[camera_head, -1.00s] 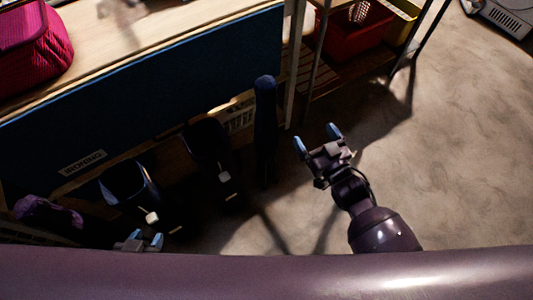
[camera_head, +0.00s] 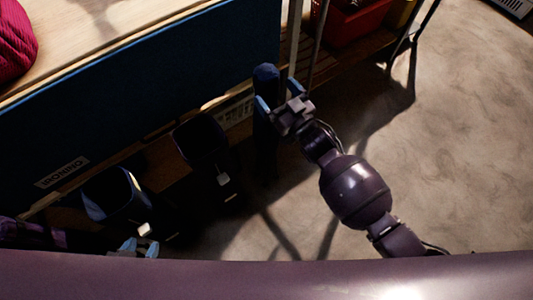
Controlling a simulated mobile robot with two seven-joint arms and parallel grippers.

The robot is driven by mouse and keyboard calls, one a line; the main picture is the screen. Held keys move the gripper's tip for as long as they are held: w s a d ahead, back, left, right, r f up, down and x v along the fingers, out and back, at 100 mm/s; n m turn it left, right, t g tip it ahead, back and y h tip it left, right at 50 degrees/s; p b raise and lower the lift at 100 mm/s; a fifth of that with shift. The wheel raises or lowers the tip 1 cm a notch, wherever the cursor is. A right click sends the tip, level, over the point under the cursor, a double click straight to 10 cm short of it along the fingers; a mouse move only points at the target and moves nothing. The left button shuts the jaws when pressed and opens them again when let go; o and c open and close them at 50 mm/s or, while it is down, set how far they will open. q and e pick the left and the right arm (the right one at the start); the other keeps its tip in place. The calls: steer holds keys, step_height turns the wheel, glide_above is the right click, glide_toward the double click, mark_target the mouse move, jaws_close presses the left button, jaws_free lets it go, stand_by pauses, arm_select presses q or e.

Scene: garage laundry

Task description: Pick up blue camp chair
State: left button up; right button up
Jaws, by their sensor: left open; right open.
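The blue camp chair (camera_head: 265,77) looks like a tall dark blue folded roll. It stands upright on the floor beside a metal shelf post. My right gripper (camera_head: 279,96) is open at the upper part of the chair, with one blue fingertip at its front and the other by its right side. I cannot tell whether the fingers touch it. The chair's lower part is in dark shadow. My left gripper (camera_head: 139,246) is open and empty at the bottom left, partly hidden by my own body.
Two dark bins with white tags, one left (camera_head: 116,196) and one nearer the chair (camera_head: 201,140), stand below a blue panel (camera_head: 130,95). A shelf with a red basket (camera_head: 352,22) is behind. The concrete floor (camera_head: 460,140) at right is clear.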

mark_target(273, 89)
steer(key=x, duration=0.1)
steer(key=b+x, duration=0.1)
steer(key=x, duration=0.2)
steer(key=shift+w+d+f, duration=0.1)
steer(key=shift+w+f, duration=0.15)
steer(key=shift+w, duration=0.05)
steer(key=shift+w+a+r, duration=0.25)
steer(key=shift+w, duration=0.15)
steer(key=shift+c, duration=0.2)
steer(key=c, duration=1.7)
steer(key=shift+r, duration=0.2)
jaws_close()
